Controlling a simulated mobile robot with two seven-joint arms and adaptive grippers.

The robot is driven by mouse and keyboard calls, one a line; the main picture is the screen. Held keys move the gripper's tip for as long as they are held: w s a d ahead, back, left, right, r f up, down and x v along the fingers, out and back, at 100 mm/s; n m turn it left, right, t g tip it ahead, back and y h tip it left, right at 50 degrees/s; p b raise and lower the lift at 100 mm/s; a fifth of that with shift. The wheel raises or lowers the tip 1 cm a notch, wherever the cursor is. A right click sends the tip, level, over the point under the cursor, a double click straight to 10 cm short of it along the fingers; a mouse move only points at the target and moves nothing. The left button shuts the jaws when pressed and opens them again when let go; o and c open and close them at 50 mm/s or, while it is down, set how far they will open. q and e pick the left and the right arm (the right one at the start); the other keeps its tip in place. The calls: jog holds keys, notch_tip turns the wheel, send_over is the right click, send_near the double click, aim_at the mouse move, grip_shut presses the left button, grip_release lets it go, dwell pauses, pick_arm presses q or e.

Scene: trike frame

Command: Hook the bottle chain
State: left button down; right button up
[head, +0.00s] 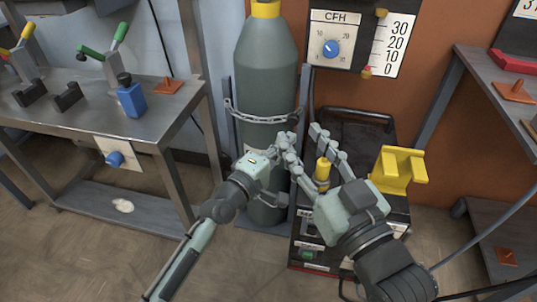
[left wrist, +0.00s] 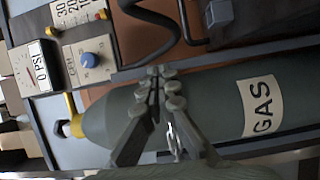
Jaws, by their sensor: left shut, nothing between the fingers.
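The tall grey-green gas bottle (head: 264,75) stands upright between two rack posts. It also shows lying sideways in the left wrist view (left wrist: 215,105), with a GAS label. The grey chain (head: 262,119) runs across the bottle's front from the left post toward the right post. Its right end is hard to make out behind my fingers. My left gripper (head: 287,138) is shut and empty in front of the bottle's right side, just below the chain. Its closed fingers show in the left wrist view (left wrist: 158,80). My right gripper (head: 303,143) has its fingers spread, to the right of the bottle.
A dark welding machine (head: 308,225) with a yellow part (head: 323,172) on top stands behind my right gripper. A yellow bracket (head: 400,168) is beside it. A metal workbench (head: 150,115) is left and a shelf (head: 475,60) right. A CFH gauge panel (head: 335,40) hangs behind.

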pick_arm(q)
jog(key=v, duration=0.6)
dwell(0.4)
